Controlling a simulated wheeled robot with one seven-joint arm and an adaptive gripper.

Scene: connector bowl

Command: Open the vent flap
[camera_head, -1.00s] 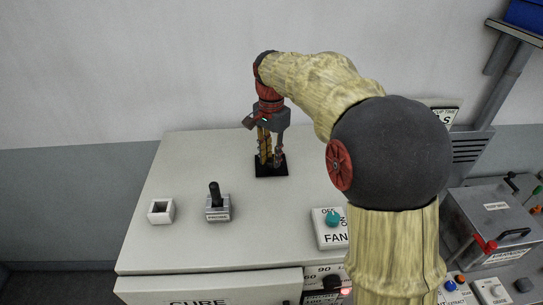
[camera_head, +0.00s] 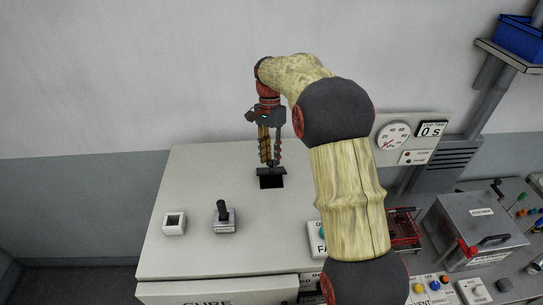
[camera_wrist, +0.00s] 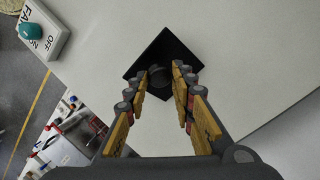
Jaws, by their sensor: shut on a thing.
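The vent flap (camera_head: 271,172) is a black square plate on top of the pale cabinet, near its back edge. In the head view it shows an upper band above a darker lower area, so it looks tilted up; how far I cannot tell. In the wrist view the flap (camera_wrist: 153,50) is a black diamond with a round dark knob (camera_wrist: 182,71) on it. My gripper (camera_head: 270,164) points down over the flap's back part. Its fingertips (camera_wrist: 167,77) are at the knob and shut on it. The contact itself is partly hidden by the fingers.
On the cabinet top (camera_head: 205,260) stand a white square socket (camera_head: 174,223), a black-handled lever (camera_head: 223,214) and the FAN switch box (camera_head: 317,238). A metal box (camera_head: 480,228) stands on the bench at right. The cabinet top left of the flap is clear.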

